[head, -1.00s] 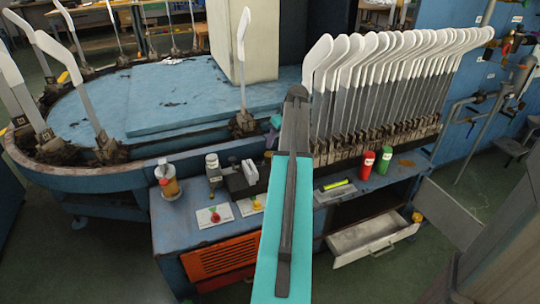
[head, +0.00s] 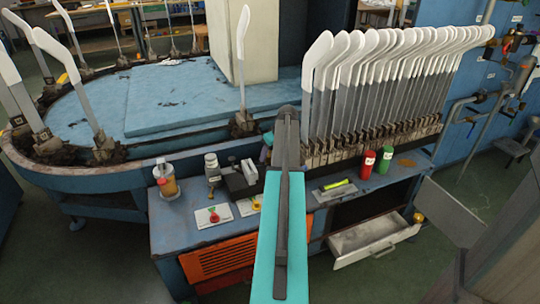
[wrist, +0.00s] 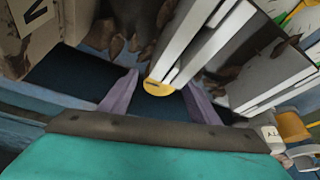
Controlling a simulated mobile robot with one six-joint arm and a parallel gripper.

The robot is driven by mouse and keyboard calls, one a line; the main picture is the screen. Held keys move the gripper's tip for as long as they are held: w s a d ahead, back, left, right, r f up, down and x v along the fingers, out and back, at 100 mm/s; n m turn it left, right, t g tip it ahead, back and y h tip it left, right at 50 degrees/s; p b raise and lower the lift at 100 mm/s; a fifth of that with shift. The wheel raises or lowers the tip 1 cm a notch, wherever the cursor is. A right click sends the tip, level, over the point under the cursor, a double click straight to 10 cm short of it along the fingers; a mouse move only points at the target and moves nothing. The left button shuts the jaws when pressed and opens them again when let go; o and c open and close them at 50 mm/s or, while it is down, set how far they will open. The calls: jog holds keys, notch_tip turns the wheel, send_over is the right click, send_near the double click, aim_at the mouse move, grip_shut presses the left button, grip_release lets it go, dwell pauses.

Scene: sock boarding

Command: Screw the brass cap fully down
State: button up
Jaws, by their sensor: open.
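In the wrist view a small round yellow piece with a dark mark (wrist: 157,88) shows between and beyond my fingertips; it looks like the brass cap, partly covered by a white and grey strip. What it sits on is hidden. My gripper (wrist: 160,95) has two purple fingers spread apart, with nothing visibly held between them. Contact with the yellow piece cannot be made out. In the head view my gripper (head: 266,154) is mostly hidden behind my arm, by the dark block (head: 240,184) on the blue bench (head: 175,225).
A long row of grey and white sock boards (head: 370,95) stands right of my arm. Bottles (head: 167,182) stand at left on the bench, red (head: 368,162) and green (head: 385,160) containers at right. A drawer (head: 375,240) hangs open below.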

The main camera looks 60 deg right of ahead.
jog(key=c, duration=1.1)
jog(key=shift+o, duration=0.2)
jog(key=shift+r+p, duration=0.1)
jog(key=shift+p, duration=0.3)
jog(key=shift+m, duration=0.5)
jog(key=o, duration=1.1)
jog(key=shift+c, duration=0.2)
